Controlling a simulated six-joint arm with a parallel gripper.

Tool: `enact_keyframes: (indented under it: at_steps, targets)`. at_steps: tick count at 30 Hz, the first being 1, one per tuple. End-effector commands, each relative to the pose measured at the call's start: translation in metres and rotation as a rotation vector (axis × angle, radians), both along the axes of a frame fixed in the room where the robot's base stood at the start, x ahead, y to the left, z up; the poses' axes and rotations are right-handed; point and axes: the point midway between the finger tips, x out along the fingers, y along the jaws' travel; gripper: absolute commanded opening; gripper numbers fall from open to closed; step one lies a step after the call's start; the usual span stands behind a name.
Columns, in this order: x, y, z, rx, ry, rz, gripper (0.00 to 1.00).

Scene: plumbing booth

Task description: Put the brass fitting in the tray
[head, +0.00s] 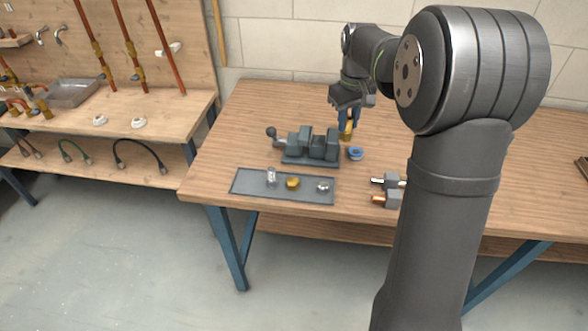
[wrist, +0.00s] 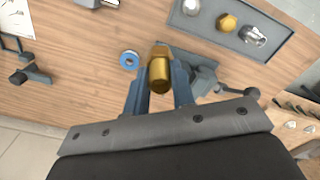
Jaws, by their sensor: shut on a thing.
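My gripper (head: 348,116) is shut on a brass fitting (head: 346,131) and holds it above the bench, behind and to the right of the grey vise in the head view. In the wrist view the brass fitting (wrist: 159,72) sits between the two blue fingers of my gripper (wrist: 159,88). The dark grey tray (head: 251,184) lies at the front left of the bench, and it also shows in the wrist view (wrist: 207,32) at the upper right. It holds a brass piece (head: 293,184) between two silvery pieces (head: 271,177) (head: 323,187).
The vise (head: 312,146) stands behind the tray, with a blue ring (head: 356,153) to its right. Small grey blocks with metal and copper ends (head: 393,183) lie right of the tray. A side bench (head: 170,110) with pipes stands left. The bench's back left is clear.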

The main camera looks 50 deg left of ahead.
Motion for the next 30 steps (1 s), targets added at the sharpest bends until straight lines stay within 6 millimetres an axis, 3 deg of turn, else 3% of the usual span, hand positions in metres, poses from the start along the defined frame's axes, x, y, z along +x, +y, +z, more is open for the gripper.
enact_keyframes:
  at_steps: [1,6,14,17,30]
  targets:
    - [-0.019,-0.004,-0.005,-0.001,0.000,-0.041,0.00]
    - [-0.068,-0.020,-0.023,-0.001,0.000,-0.195,0.00]
    - [-0.105,-0.035,-0.039,0.000,0.000,-0.321,0.00]
    - [-0.115,-0.028,-0.048,-0.002,0.000,-0.328,0.00]
    - [-0.172,0.043,-0.102,-0.001,0.000,-0.328,0.00]
